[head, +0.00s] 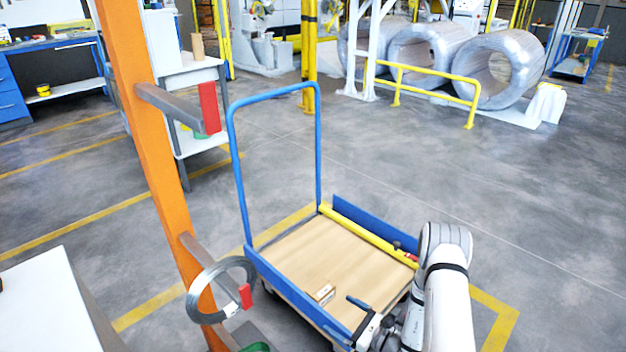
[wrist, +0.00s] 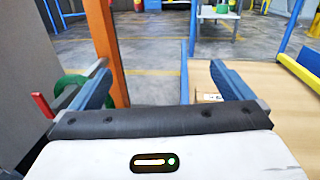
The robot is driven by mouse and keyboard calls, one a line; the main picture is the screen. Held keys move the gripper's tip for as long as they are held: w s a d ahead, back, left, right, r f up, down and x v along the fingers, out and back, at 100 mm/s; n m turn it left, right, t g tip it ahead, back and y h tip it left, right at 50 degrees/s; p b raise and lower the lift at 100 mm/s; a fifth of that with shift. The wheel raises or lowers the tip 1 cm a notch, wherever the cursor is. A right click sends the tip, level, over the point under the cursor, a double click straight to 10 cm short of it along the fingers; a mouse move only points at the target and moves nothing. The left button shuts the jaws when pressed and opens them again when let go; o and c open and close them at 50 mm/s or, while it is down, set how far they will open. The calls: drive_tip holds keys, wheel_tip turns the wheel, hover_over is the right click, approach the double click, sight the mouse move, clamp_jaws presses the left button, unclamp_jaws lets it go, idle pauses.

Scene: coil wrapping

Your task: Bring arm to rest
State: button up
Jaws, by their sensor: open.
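My gripper (head: 350,320) is at the lower middle of the head view, at the front end of my white arm (head: 447,300). It is over or near the front edge of the blue cart (head: 275,273); I cannot tell how high above it. In the wrist view my gripper (wrist: 160,82) shows two blue fingers spread wide, with nothing between them. A small cardboard box (head: 321,294) lies on the cart's wooden deck, left of and behind the gripper. The box also shows in the wrist view (wrist: 208,97), partly hidden behind the right finger.
An orange post (head: 150,150) with grey arms stands left of the cart. A grey ring (head: 196,296) hangs on its lower arm. A yellow bar (head: 365,235) lies along the cart's far side. A white table (head: 45,305) is at lower left. Large wrapped coils (head: 430,55) stand behind yellow railings.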

drive_tip(key=s+a+r+n+g+p, duration=0.25)
drive_tip(key=r+n+g, duration=0.2)
drive_tip(key=r, duration=0.65)
drive_tip(key=s+a+r+n+g+h+p, duration=0.1)
drive_tip(key=s+r+n+g+p, duration=0.3)
drive_tip(key=r, duration=0.6)
drive_tip(key=s+a+r+n+g+p, duration=0.25)
drive_tip(key=r+n+g, duration=0.3)
drive_tip(key=r, duration=0.55)
drive_tip(key=s+d+r+n+t+h+p, duration=0.2)
drive_tip(key=s+d+r+n+h+p, duration=0.1)
drive_tip(key=r, duration=0.5)
drive_tip(key=s+d+r+n+t+h+p, duration=0.1)
drive_tip(key=s+d+r+n+h+p, duration=0.2)
drive_tip(key=r, duration=0.5)
drive_tip(key=s+d+r+n+t+h+p, duration=0.2)
drive_tip(key=s+d+r+n+h+p, duration=0.1)
drive_tip(key=s+d+r+n+h, duration=0.2)
drive_tip(key=s+d+r+h, duration=0.1)
drive_tip(key=s+r+h, duration=0.1)
drive_tip(key=s+r, duration=0.1)
drive_tip(key=shift+t+h+p, duration=0.3)
